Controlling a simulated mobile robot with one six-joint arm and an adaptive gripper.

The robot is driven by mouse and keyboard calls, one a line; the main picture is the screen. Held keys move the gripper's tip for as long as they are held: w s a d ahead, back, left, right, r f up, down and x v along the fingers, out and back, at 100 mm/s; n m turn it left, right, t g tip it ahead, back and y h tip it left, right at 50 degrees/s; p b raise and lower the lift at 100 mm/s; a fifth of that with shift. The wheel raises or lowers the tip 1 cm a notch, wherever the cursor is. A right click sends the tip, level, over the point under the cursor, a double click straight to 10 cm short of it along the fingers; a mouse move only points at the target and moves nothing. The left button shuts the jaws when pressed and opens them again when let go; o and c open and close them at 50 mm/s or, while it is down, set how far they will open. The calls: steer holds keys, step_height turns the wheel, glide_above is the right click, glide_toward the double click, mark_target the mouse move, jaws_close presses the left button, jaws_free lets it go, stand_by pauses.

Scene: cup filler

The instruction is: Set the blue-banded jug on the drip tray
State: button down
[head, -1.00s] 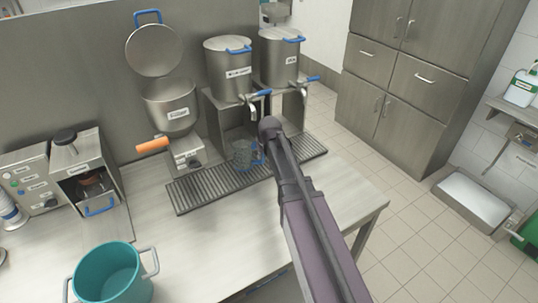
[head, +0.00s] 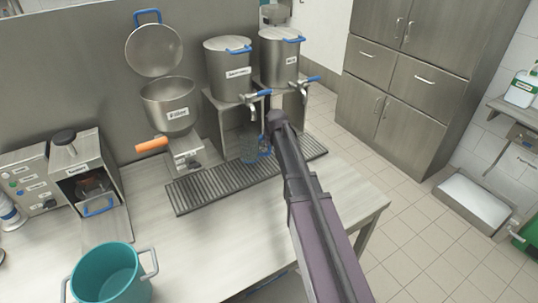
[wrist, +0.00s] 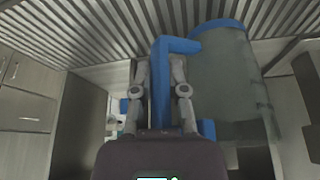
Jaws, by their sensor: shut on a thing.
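The see-through grey jug (head: 249,149) with a blue band and blue handle is at the drip tray (head: 215,190), in front of the stand under the two urns. In the wrist view the jug (wrist: 230,85) fills the right side, its blue-banded end close to the tray's slats (wrist: 90,30). My gripper (wrist: 160,70) is shut on the jug's blue handle. In the head view my arm hides the gripper. I cannot tell whether the jug's base touches the slats.
Two steel urns (head: 229,70) (head: 279,58) with blue-levered taps stand on the stand behind the jug. A steel hopper machine (head: 168,105) with an orange handle is to the left. A teal bucket (head: 108,272) is front left. The counter's front right is clear.

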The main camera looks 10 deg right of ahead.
steer(key=shift+s+a+f+b, duration=0.1)
steer(key=shift+f+b, duration=1.25)
steer(key=shift+f, duration=0.35)
steer(key=shift+f, duration=0.1)
steer(key=c, duration=0.7)
jaws_free()
steer(key=shift+o, duration=0.2)
steer(key=shift+r, duration=0.2)
steer(key=p+v, duration=1.1)
steer(key=v, duration=0.1)
steer(key=s+a+g, duration=0.1)
steer(key=s+g, duration=0.1)
steer(key=s, duration=1)
steer(key=s+a+f+m+g, duration=0.1)
steer(key=s+a+g, duration=0.1)
steer(key=s, duration=1)
steer(key=shift+s+a+f+g+h, duration=0.2)
steer(key=shift+s+f+g+h, duration=0.05)
steer(key=shift+s+g+h, duration=0.05)
